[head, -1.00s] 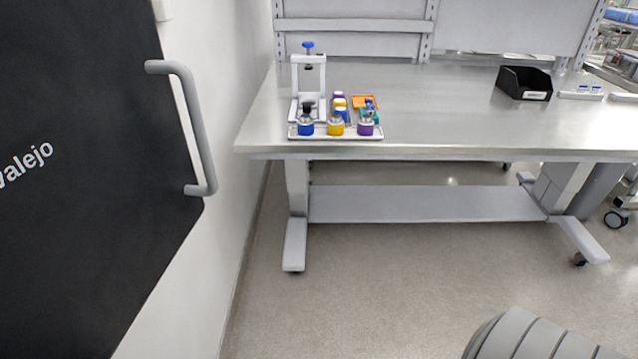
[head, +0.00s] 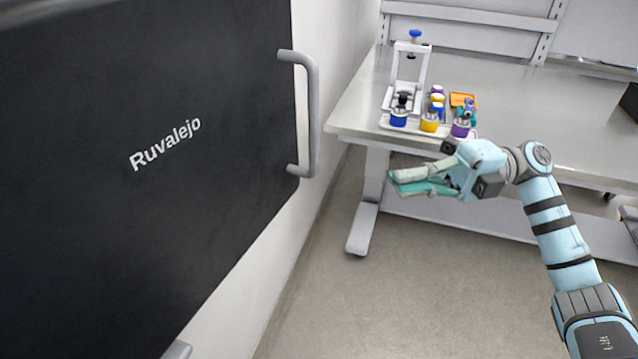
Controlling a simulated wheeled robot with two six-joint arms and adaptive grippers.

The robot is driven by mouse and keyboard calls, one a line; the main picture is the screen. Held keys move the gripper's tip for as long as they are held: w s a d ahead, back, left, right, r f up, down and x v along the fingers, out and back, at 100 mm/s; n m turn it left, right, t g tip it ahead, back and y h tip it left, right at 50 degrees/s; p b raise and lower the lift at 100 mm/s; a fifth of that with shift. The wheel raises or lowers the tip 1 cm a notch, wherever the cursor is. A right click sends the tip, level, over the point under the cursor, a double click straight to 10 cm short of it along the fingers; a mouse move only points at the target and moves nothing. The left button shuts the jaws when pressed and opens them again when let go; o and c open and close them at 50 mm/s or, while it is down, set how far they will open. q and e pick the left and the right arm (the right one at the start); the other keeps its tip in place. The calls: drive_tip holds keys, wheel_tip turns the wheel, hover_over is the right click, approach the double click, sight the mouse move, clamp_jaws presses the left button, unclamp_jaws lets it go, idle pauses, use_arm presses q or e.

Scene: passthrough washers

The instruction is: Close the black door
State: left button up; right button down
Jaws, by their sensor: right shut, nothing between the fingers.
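The black door (head: 130,220) with the white word "Ruvalejo" fills the left of the head view. A grey bar handle (head: 312,115) is fixed near its right edge. My right gripper (head: 392,183) is shut and empty, with its fingers pointing left toward the door. It is to the right of the handle and a little lower in the picture, clearly apart from it. My left gripper is not in view.
A metal workbench (head: 510,85) stands behind my right arm. A tray (head: 385,126) on it holds bottles with blue, yellow and purple parts beside a white stand (head: 422,70). The floor (head: 330,310) between door and bench is clear.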

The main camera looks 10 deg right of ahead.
drive_tip(key=shift+n+g+h, duration=0.4)
drive_tip(key=a, duration=0.4)
drive_tip(key=a+p, duration=0.1)
drive_tip(key=a, duration=0.8)
drive_tip(key=shift+w+f+p, duration=0.1)
drive_tip(key=shift+w+p, duration=0.25)
drive_tip(key=shift+p, duration=0.05)
drive_tip(key=shift+s, duration=0.1)
drive_tip(key=shift+a, duration=0.1)
